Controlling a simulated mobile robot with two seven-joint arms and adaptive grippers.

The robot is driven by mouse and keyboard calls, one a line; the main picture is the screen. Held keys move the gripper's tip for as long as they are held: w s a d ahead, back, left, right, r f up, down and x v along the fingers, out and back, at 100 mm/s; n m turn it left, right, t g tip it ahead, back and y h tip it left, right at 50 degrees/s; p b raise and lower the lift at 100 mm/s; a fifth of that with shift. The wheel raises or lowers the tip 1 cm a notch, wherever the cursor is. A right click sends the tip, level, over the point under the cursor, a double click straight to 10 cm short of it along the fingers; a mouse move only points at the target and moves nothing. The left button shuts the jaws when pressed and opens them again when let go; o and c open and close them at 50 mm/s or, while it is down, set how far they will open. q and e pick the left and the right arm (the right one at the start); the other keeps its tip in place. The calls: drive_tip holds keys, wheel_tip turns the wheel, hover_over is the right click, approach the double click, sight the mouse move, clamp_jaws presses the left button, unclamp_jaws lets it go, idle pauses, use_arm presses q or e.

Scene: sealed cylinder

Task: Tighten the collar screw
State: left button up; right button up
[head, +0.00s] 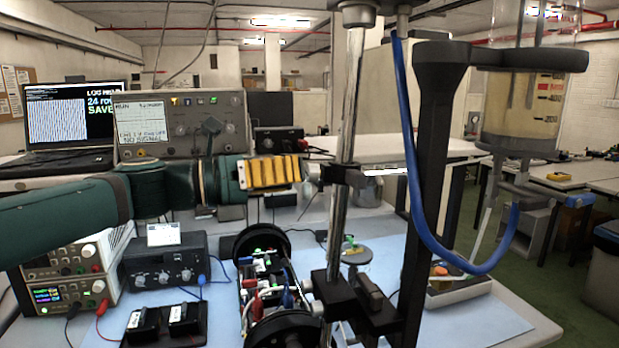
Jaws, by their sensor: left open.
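A shiny steel post (345,120) stands upright in the middle of the head view. A dark collar (347,177) sits around it at mid-height. A clear cylinder (525,105) with cloudy yellowish liquid hangs at the upper right. My right gripper is not in view.
A dark upright (432,190) and a blue hose (420,225) stand close right of the post. A black clamp (340,300) grips the post lower down. A wired device (265,285) and bench instruments (165,260) crowd the left. Blue mat (490,320) is bare at front right.

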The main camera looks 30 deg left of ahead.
sight(307, 174)
use_arm(q)
drive_tip(key=shift+x, duration=1.8)
clamp_jaws()
